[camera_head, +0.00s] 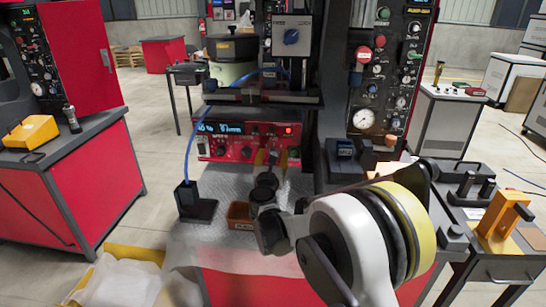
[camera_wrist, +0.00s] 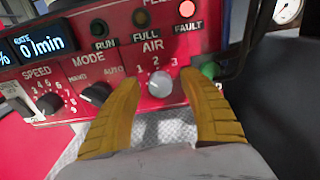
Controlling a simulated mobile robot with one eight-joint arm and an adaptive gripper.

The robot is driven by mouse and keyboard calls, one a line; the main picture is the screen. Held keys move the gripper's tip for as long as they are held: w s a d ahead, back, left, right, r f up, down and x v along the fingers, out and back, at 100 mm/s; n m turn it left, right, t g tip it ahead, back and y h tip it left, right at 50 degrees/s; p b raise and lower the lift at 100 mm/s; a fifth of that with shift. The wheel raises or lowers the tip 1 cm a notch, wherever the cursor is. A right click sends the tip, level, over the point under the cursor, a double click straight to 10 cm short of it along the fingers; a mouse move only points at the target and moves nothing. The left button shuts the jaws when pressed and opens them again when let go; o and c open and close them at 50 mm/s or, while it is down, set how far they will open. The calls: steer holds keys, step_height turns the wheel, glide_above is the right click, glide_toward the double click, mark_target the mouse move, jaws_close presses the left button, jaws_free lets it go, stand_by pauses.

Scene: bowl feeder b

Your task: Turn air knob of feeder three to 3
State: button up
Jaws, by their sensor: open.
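The red control panel (camera_wrist: 125,60) fills the middle of the wrist view, and in the head view it is the panel (camera_head: 222,151) under the bowl. The air knob (camera_wrist: 160,83) is a pale round knob under the numbers 1, 2 and 3. Its pointer mark cannot be made out. My gripper (camera_wrist: 163,77) is open, with one yellow finger on each side of the air knob. Whether the fingers touch it cannot be told. In the head view my gripper (camera_head: 270,157) is small in front of the panel, and my arm hides part of the area below.
The mode knob (camera_wrist: 96,94) and speed knob (camera_wrist: 49,103) sit left of the air knob. A green button (camera_wrist: 210,70) is close to the right finger. The lit fault lamp (camera_wrist: 187,9) is above. A blue cable (camera_head: 187,150) runs down left of the panel to a black stand (camera_head: 197,207).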

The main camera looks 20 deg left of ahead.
steer(key=shift+c, duration=0.2)
jaws_close()
steer(key=shift+m, duration=0.3)
steer(key=m, duration=0.3)
steer(key=shift+m+p, duration=0.3)
steer(key=shift+p, duration=0.05)
steer(key=shift+d+f+m+p, duration=0.1)
steer(key=shift+m+p, duration=0.15)
steer(key=shift+m, duration=3.15)
steer(key=shift+d+m+p, duration=0.1)
steer(key=shift+m+p, duration=0.15)
steer(key=shift+m, duration=3.15)
